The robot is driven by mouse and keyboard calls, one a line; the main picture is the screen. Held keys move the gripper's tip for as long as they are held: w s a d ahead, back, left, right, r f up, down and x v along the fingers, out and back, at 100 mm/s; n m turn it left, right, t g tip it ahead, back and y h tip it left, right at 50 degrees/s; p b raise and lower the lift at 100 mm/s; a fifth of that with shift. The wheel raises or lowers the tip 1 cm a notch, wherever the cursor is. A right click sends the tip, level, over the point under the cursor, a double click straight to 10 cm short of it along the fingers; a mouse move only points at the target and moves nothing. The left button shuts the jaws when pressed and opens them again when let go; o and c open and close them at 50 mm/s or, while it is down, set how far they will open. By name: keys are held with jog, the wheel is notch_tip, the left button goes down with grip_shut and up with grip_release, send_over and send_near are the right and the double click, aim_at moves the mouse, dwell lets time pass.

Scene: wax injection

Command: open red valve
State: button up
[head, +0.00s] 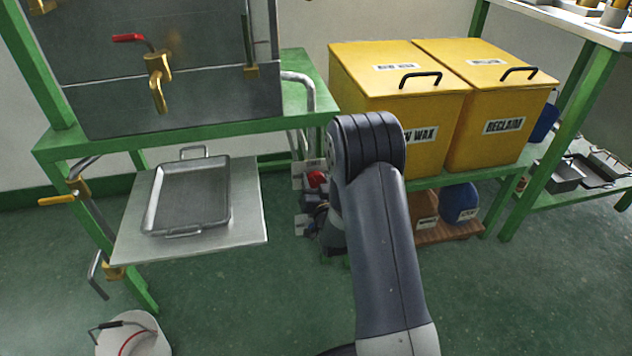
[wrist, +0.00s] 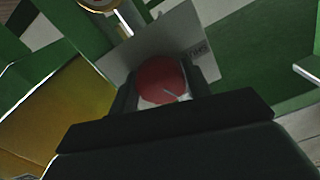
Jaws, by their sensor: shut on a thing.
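A round red knob (wrist: 160,78) sits between the two fingers of my gripper (wrist: 165,88) in the wrist view. The fingers are shut on its sides. In the head view a small red part (head: 316,179) shows just left of my arm, low beside the green frame. My gripper is mostly hidden there behind my own arm. A brass tap (head: 157,78) with a red lever handle (head: 129,38) is on the front of the grey tank, well away from my gripper. The turn of the red knob cannot be told.
A metal tray (head: 190,195) rests on a shelf (head: 247,238) at left. Yellow bins (head: 435,140) (head: 520,135) stand right of my arm. A pale labelled plate (wrist: 140,45) lies behind the knob in the wrist view.

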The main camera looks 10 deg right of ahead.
jog(key=m, duration=0.5)
jog(key=shift+m, duration=0.3)
jog(key=m, duration=0.6)
jog(key=shift+a, duration=0.1)
jog(key=m, duration=0.5)
jog(key=shift+m, duration=0.4)
jog(key=m, duration=0.5)
jog(key=shift+m, duration=0.4)
jog(key=o, duration=1)
jog(key=shift+s+r, duration=0.1)
